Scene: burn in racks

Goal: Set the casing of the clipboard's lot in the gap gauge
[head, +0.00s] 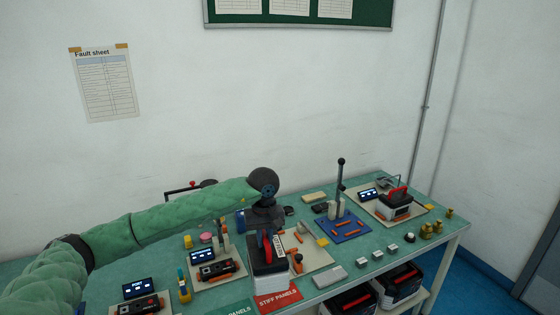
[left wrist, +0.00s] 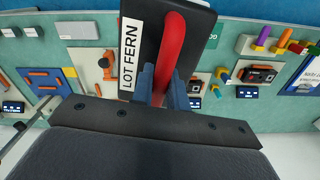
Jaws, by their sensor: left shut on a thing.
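My left gripper (head: 267,233) is shut on the red handle (left wrist: 173,45) of a dark-topped, pale-sided casing (head: 268,284). A white label on its top reads LOT FERN (left wrist: 128,55) in the left wrist view. The casing hangs upright over the front middle of the bench, in front of a beige board (head: 318,258) that it partly hides. Another red-handled casing (head: 396,212) sits on a beige plate with a small display at the back right. I cannot tell which fixture is the gap gauge. The clipboard is not clearly seen. My right gripper is not in view.
A blue board (head: 351,236) with orange bars and an upright black lever (head: 340,175) stand right of the casing. Display stations are at the left. A red STIFF PANELS label (head: 279,300) marks the front edge. Small blocks and brass weights (head: 425,231) lie at the right.

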